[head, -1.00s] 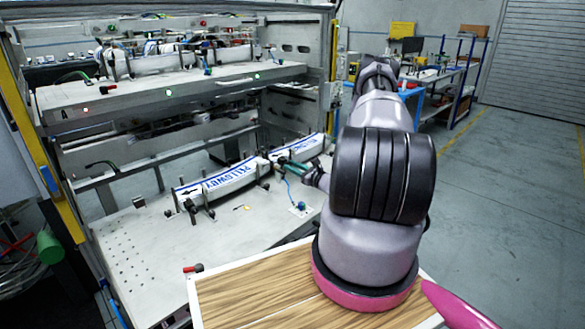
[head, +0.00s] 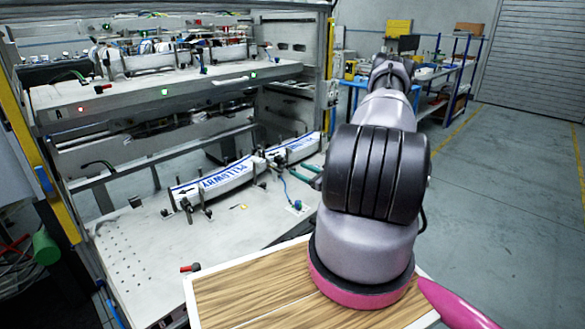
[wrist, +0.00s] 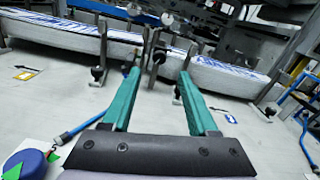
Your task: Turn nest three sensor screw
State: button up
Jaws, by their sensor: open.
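My gripper (wrist: 160,73) has its two green fingers apart, with nothing held between them. In the wrist view the tips point toward a dark upright clamp post (wrist: 155,50) at the gap between two long label stacks. In the head view only green finger parts (head: 314,170) show beside my arm. A blue round knob (wrist: 28,164) sits on a white plate with green arrows at lower left of the wrist view, with a blue cable beside it; a blue knob (head: 297,205) also shows in the head view. I cannot tell which part is the nest three screw.
The left label stack (head: 215,182) and right label stack (head: 297,147) stand on a pale bench between dark posts. An upper shelf (head: 160,95) with more stacks hangs above. A wooden-topped surface (head: 250,290) is in front.

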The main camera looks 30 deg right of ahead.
jog(key=shift+v, duration=2.15)
